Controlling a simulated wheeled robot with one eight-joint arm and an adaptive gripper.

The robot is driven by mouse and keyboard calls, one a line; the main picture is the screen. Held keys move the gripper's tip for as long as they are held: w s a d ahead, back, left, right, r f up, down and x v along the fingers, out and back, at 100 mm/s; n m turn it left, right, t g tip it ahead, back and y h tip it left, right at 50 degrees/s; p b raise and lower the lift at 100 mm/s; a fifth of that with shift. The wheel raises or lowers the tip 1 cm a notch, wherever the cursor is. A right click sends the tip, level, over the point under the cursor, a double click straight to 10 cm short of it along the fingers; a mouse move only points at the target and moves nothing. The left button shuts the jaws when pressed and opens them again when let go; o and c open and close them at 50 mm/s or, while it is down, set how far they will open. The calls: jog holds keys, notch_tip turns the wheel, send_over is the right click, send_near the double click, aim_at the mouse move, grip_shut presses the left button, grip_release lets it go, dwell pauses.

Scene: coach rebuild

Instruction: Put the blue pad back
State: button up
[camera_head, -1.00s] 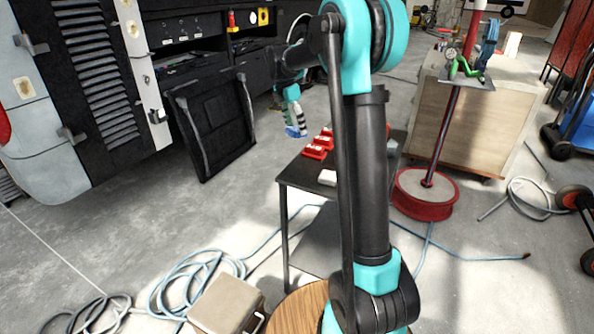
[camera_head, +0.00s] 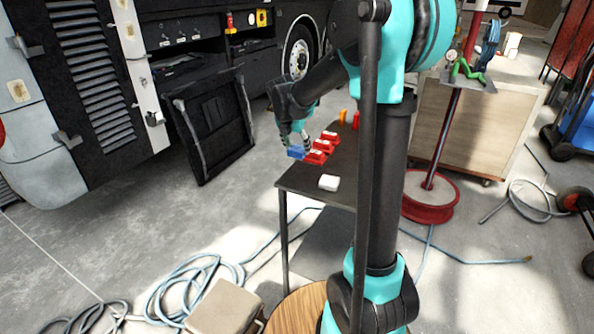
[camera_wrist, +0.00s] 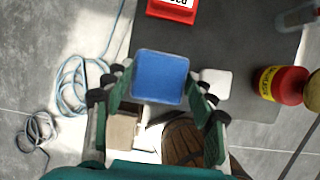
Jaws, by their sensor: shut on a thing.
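My gripper (camera_head: 294,143) is shut on the blue pad (camera_head: 297,152), just left of the row of red holders (camera_head: 316,158) in the head view. In the wrist view the blue pad (camera_wrist: 160,77) sits between the fingertips of my gripper (camera_wrist: 158,90), its flat square face towards the camera. A labelled red holder (camera_wrist: 172,10) lies ahead of the pad, apart from it in the picture. A white pad (camera_head: 329,182) lies on the dark table (camera_head: 300,182) near its front edge; it also shows in the wrist view (camera_wrist: 217,82).
Orange items (camera_head: 342,116) stand at the table's far side. A black panel (camera_head: 215,130) leans against the coach on the left. A red-based post (camera_head: 431,195) stands to the right. Coiled hoses (camera_head: 185,285) and a beige box (camera_head: 222,307) lie on the floor.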

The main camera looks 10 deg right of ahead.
notch_tip(320, 180, down, 10)
jog(key=shift+r, duration=0.1)
jog(key=o, duration=1.2)
jog(key=v, duration=1.1)
jog(key=s+d+f+m+y, duration=0.1)
jog(key=s+f+m, duration=0.3)
jog(key=s+m, duration=0.5)
jog(key=s+d+f+m+y, duration=0.1)
jog(key=s+d+f+m, duration=0.2)
jog(key=s+m, duration=0.5)
jog(key=s+d+f+m, duration=0.2)
jog(key=s+f+m, duration=0.2)
jog(key=s+m, duration=0.5)
jog(key=m, duration=0.2)
jog(key=shift+s+d+f+m+y, duration=0.3)
jog(key=shift+d+m+y, duration=0.1)
